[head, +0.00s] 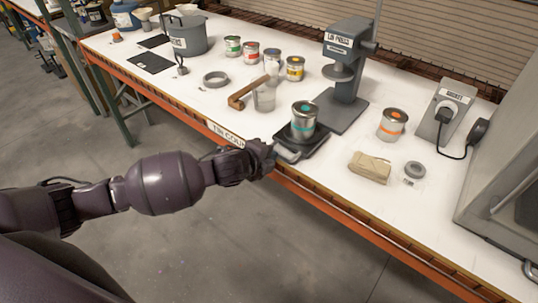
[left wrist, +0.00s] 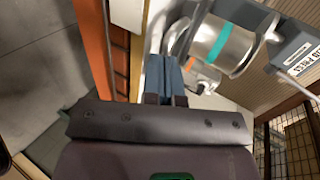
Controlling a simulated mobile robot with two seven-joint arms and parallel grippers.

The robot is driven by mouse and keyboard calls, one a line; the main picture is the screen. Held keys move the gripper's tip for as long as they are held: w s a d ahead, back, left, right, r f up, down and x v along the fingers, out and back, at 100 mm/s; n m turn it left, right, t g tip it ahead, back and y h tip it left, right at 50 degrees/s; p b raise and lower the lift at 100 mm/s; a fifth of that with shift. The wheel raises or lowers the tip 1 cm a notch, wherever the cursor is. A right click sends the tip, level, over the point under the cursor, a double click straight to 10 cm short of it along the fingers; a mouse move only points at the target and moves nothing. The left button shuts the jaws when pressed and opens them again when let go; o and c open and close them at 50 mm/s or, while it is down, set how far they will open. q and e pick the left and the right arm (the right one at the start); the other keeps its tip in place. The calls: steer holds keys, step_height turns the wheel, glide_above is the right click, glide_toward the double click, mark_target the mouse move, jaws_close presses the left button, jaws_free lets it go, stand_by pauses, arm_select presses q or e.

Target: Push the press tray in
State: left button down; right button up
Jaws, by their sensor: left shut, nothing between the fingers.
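The press tray (head: 316,143) is a dark tray at the front edge of the bench, in front of the grey lid press (head: 347,62). It has a pale metal handle (head: 287,155) on its near side. A metal can with a teal band (head: 303,117) stands upright on the tray; it also shows in the left wrist view (left wrist: 225,45). My left gripper (head: 270,156) is at the handle, its fingers (left wrist: 165,75) shut and empty. Whether they touch the handle I cannot tell. My right gripper is not in view.
A glass jar (head: 264,97) and a brown wooden-looking tool (head: 247,93) stand left of the tray. To the right are an orange-banded can (head: 392,125), a tan block (head: 370,167) and a grey socket box (head: 446,108). An orange beam (head: 350,220) runs along the bench front.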

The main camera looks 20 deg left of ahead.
mark_target(289, 137)
arm_select(q)
steer(key=w+d, duration=0.1)
steer(key=w, duration=0.2)
steer(key=w+d, duration=0.1)
steer(key=w, duration=0.2)
steer(key=w+d, duration=0.1)
steer(key=w, duration=0.1)
steer(key=shift+w+d+b, duration=0.1)
steer(key=shift+w+b, duration=0.2)
steer(key=shift+w, duration=0.1)
steer(key=w, duration=0.2)
steer(key=w+d+b, duration=0.1)
steer(key=w, duration=0.1)
steer(key=w+d, duration=0.1)
steer(key=w, duration=0.1)
steer(key=shift+w+d+b, duration=0.25)
steer(key=shift+w+b, duration=0.1)
steer(key=shift+w+d, duration=0.15)
steer(key=shift+w, duration=0.35)
steer(key=shift+r, duration=0.1)
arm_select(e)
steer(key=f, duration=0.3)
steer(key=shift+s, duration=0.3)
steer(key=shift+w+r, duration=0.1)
